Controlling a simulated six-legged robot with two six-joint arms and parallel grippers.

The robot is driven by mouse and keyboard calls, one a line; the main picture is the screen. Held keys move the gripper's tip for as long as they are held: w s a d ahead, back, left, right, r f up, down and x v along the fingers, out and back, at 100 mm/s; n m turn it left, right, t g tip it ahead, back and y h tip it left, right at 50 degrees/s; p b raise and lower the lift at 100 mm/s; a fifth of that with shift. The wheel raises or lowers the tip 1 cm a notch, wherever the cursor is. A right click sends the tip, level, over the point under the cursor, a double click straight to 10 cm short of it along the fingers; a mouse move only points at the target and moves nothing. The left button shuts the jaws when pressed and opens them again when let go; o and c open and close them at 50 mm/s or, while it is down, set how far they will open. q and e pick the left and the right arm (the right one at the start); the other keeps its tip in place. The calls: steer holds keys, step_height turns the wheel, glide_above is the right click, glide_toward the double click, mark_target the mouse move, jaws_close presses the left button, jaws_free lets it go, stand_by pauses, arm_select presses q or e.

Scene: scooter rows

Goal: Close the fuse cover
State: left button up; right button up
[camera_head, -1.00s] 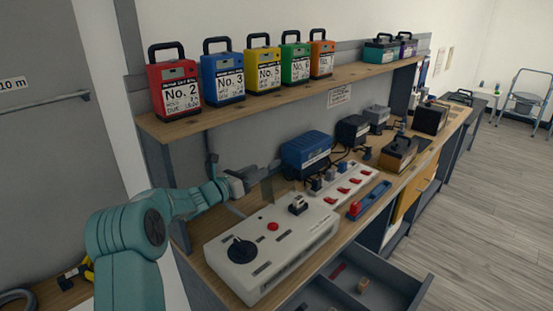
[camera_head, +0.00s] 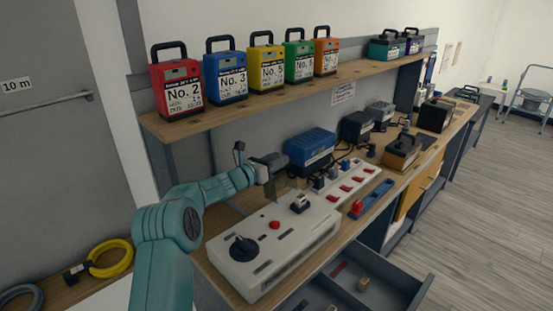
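A white control box (camera_head: 265,252) sits on the wooden bench with a black rotary knob (camera_head: 243,248), a red button (camera_head: 275,225) and a small fuse-like block (camera_head: 300,204) on top. A see-through panel, which looks like the fuse cover (camera_head: 286,188), stands raised at the box's back edge. My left gripper (camera_head: 277,164) is just behind and above this panel. Whether they touch is not clear, and its fingers are too small to tell open from shut. My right gripper is out of view.
Beside the box are a white strip with red switches (camera_head: 344,187), a blue tray (camera_head: 376,199) and a blue charger (camera_head: 310,148). An open drawer (camera_head: 385,275) juts out in front. Several coloured cases stand on the shelf (camera_head: 250,101) above.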

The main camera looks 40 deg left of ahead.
arm_select(q)
steer(key=shift+w+f, duration=0.15)
jaws_close()
steer(key=shift+d+b, duration=0.1)
steer(key=shift+b, duration=0.45)
steer(key=d+m+b, duration=0.7)
steer(key=b, duration=0.8)
steer(key=shift+s+d+r, duration=0.35)
steer(key=shift+s, duration=0.05)
jaws_free()
